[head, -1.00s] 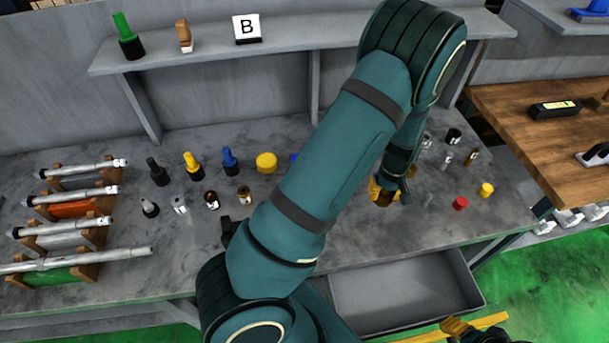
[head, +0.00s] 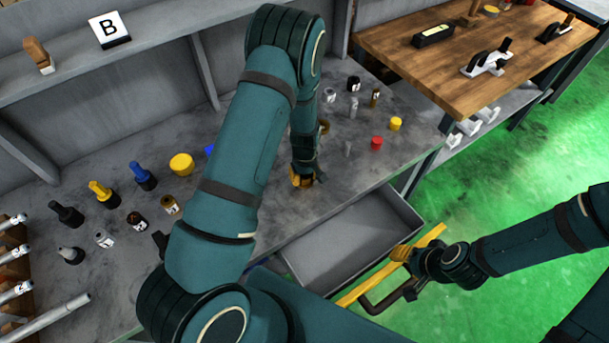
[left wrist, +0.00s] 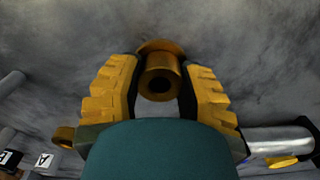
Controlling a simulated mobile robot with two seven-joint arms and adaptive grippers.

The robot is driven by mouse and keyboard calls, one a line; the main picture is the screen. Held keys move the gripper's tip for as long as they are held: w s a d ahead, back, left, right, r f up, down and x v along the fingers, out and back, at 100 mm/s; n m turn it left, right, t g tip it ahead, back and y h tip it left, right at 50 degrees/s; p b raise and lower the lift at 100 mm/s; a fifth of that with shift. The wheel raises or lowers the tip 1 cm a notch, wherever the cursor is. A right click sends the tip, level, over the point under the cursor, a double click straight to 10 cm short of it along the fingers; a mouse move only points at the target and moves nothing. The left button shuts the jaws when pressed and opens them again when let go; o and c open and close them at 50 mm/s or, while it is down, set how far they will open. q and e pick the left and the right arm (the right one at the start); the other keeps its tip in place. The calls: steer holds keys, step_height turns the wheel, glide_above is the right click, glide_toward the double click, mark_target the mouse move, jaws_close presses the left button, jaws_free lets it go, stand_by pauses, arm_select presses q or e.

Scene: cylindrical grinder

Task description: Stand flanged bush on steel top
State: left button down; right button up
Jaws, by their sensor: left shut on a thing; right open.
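The flanged bush (left wrist: 160,78) is a bronze-coloured sleeve with a wide flange at its far end. In the left wrist view it sits between the two yellow fingers of my left gripper (left wrist: 160,88), which is shut on it. The flange faces the grey steel top; whether it touches is unclear. In the head view my left gripper (head: 304,180) is low over the steel top (head: 345,185), near its front edge, and the bush cannot be made out clearly there. My right gripper (head: 400,254) is open, beside a yellow bar in front of the bench.
An open grey drawer (head: 350,240) juts out below the front edge. Red (head: 376,143) and yellow (head: 395,124) pieces stand right of my left gripper. Several bottles and tools stand to the left. A wooden table (head: 455,65) is at the back right.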

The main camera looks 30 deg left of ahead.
arm_select(q)
steer(key=shift+r, duration=0.1)
steer(key=c, duration=0.6)
jaws_free()
